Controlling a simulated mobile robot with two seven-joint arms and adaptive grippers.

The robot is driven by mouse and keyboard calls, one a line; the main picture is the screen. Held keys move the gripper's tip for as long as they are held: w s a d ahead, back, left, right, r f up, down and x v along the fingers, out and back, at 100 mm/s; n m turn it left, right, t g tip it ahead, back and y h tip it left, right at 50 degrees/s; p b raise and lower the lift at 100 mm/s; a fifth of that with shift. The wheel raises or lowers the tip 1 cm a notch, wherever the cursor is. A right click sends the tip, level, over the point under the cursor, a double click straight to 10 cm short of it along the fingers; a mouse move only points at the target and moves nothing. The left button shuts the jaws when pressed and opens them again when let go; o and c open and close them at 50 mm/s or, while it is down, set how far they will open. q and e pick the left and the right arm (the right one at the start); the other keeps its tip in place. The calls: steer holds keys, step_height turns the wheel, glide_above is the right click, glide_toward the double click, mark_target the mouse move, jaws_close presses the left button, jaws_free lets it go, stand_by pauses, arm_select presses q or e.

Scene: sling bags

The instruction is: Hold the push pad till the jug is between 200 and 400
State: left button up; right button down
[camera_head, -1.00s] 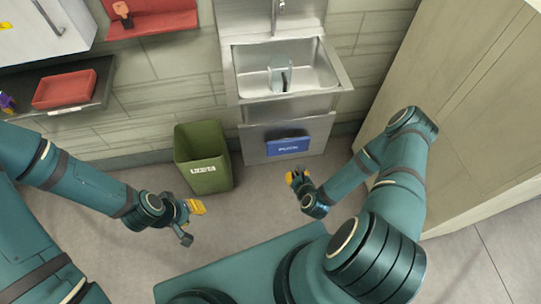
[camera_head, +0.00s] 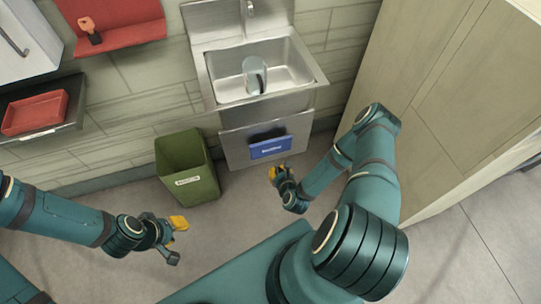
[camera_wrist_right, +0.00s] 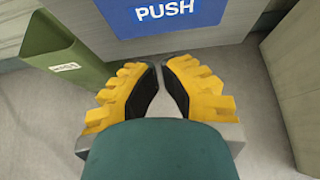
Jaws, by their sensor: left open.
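The jug (camera_head: 255,77), clear and greyish, is in the steel sink (camera_head: 222,90) below the faucet (camera_head: 250,10). Its fill level cannot be read. The blue push pad (camera_head: 270,147) is on the sink's front panel; in the right wrist view (camera_wrist_right: 170,14) it reads PUSH. My right gripper (camera_head: 275,172) is just below and in front of the pad, with a gap showing between them. In its wrist view (camera_wrist_right: 160,72), the fingertips are close together with a narrow empty gap. My left gripper (camera_head: 178,236) is open and empty over the floor at the left.
A green bin (camera_head: 188,175) stands left of the sink, close to the right gripper's left in the wrist view. A tall wooden cabinet (camera_head: 440,110) is at the right. A red tray (camera_head: 36,112) lies on a dark shelf at the left. The floor between my grippers is clear.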

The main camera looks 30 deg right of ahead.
mark_target(269, 150)
steer(key=x, duration=0.3)
steer(key=b+x, duration=0.1)
steer(key=x, duration=0.2)
steer(key=r+x, duration=0.1)
steer(key=x, duration=0.1)
steer(key=shift+w+f, duration=0.1)
steer(key=shift+w, duration=0.6)
steer(key=shift+w+d, duration=0.2)
steer(key=shift+w, duration=0.35)
steer(key=shift+w+d+f+b, duration=0.1)
steer(key=shift+w+d+b, duration=0.05)
steer(key=shift+w+b, duration=0.35)
steer(key=shift+w+d+b, duration=0.15)
steer(key=shift+w+b, duration=0.3)
steer(key=shift+b, duration=0.15)
steer(key=shift+w, duration=0.2)
steer(key=shift+r, duration=0.2)
steer(key=shift+w+d+r, duration=0.1)
steer(key=shift+w, duration=0.1)
